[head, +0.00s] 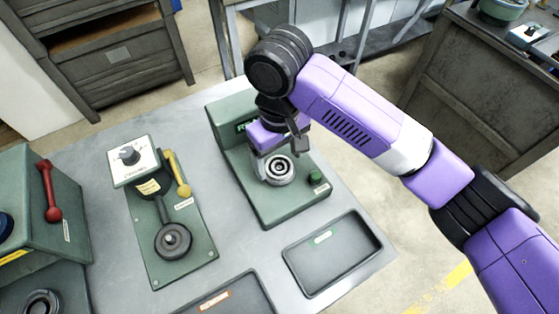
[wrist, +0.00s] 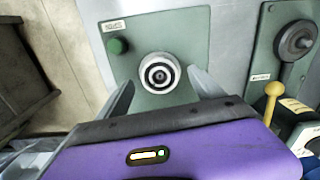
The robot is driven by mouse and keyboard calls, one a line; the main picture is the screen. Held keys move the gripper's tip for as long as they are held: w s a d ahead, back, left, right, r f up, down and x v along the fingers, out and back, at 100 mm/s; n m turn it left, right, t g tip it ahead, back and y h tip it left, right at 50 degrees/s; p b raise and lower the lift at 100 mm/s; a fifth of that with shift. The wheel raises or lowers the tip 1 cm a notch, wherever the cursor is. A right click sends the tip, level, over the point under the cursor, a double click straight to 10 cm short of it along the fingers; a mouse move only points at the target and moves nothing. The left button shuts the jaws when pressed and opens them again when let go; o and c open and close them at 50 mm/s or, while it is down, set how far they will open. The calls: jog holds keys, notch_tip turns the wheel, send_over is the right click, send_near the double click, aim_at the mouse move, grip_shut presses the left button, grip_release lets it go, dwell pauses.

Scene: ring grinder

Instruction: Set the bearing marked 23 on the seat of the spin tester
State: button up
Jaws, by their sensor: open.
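A round metal bearing-like ring (head: 279,168) sits in the round pale seat of a green machine (head: 290,205) at the middle of the table. It also shows in the wrist view (wrist: 159,74), as concentric pale and dark rings. No number can be read on it, and the machine's labels are too small to read. My gripper (head: 277,156) is open, close to the ring. In the wrist view its two fingers (wrist: 163,90) stand apart on either side of the ring's lower edge, with gaps to it. I cannot tell the height between fingertips and ring.
A green plate station (head: 195,245) with a dark wheel and yellow lever stands to the left. A red-lever machine (head: 75,215) is further left. Two dark trays, one at right (head: 300,265) and one at the front (head: 262,306), look empty where visible. A green button (head: 315,178) is beside the ring.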

notch_tip(320, 180, up, 10)
dwell(0.4)
jog(key=shift+r, duration=0.1)
